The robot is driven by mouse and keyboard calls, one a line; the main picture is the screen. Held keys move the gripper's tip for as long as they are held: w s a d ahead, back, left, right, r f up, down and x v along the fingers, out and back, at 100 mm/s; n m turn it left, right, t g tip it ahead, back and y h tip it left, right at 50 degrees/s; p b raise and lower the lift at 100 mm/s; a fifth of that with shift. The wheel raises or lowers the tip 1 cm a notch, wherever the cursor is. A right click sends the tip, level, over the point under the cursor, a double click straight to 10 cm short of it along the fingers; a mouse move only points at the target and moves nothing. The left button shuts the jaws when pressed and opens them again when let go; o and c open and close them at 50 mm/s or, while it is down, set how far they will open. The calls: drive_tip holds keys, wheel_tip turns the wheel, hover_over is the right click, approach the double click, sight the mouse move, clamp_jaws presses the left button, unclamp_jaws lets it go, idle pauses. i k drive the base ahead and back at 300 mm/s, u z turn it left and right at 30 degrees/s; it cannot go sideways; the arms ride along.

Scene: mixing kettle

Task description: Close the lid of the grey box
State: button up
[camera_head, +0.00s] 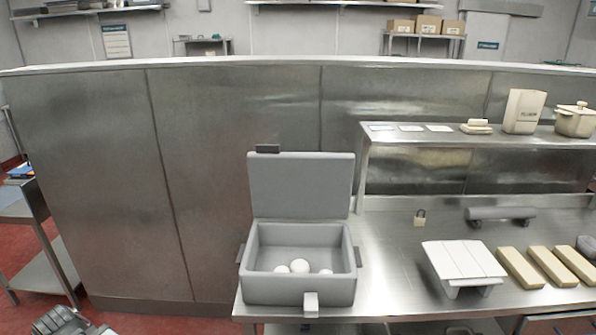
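The grey box (300,292) stands on the left end of the steel table. Its lid (301,186) is open and stands upright along the back edge, with a small dark tab (267,149) on its top edge. A light latch (311,304) is at the box's front, and dark handles are on its sides. White round things (300,265) lie inside, partly hidden by the front wall. A dark mechanical part at the bottom left edge seems to be mine. No gripper fingertips show, and nothing of mine touches the box or lid.
The steel table (395,262) holds a padlock (420,217), a grey roller (500,214), a white slatted piece (464,265) and several tan blocks (520,267) right of the box. A raised shelf (460,136) is behind. The floor left of the box is open.

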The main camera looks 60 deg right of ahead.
sight(283, 185)
drive_tip(key=k, duration=1.7)
drive_tip(key=u, duration=0.9)
drive_tip(key=i, duration=2.15)
drive_tip(key=z, duration=3.4)
drive_tip(key=i, duration=0.85)
drive_tip(key=u, duration=0.05)
